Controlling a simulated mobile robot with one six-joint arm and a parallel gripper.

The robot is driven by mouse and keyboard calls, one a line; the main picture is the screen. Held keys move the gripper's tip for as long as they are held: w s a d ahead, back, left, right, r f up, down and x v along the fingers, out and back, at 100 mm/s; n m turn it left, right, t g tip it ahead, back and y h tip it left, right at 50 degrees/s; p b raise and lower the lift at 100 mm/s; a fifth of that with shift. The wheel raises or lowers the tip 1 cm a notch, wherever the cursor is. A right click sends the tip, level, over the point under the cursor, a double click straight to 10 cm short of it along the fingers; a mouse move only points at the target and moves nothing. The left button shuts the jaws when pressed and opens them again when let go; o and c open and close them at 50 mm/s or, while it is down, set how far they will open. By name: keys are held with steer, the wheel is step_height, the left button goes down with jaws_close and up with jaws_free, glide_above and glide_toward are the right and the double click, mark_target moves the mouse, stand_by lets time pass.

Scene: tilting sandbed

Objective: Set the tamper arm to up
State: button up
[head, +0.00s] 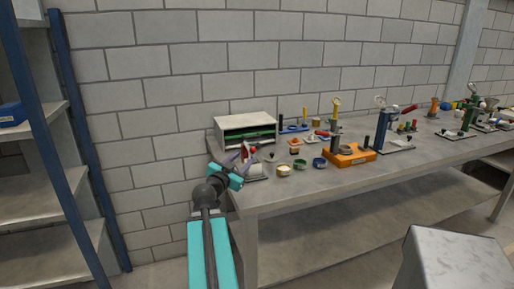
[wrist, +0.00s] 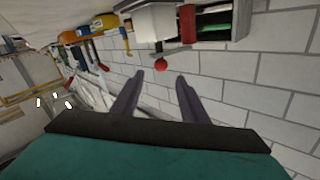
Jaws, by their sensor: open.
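My gripper (head: 239,156) is at the left end of the grey workbench, beside a small device with a pale base (head: 258,171) and a red part. In the wrist view my gripper (wrist: 160,78) is open, its two dark fingers apart with nothing between them. A red ball knob (wrist: 160,63) shows just beyond the fingertips, close to a white block (wrist: 155,25). A red upright piece (wrist: 187,22) is to its right. The knob may be the end of the tamper arm; I cannot tell for sure, nor whether that arm is up or down.
A white open-fronted box with green contents (head: 245,131) stands behind the device. Small cups (head: 284,169) and an orange-based device (head: 349,154) stand to the right, with several other devices further along. A blue-posted shelf (head: 40,190) is at the left.

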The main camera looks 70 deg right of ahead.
steer(key=shift+d, duration=0.1)
steer(key=shift+s+d+p, duration=0.2)
steer(key=shift+d+p, duration=0.5)
steer(key=shift+d, duration=1.55)
steer(key=shift+s+d+p, duration=0.2)
steer(key=shift+d+p, duration=0.45)
steer(key=shift+d, duration=1.6)
steer(key=shift+s+d+p, duration=0.2)
steer(key=shift+d+p, duration=0.5)
steer(key=shift+d, duration=1.55)
jaws_close()
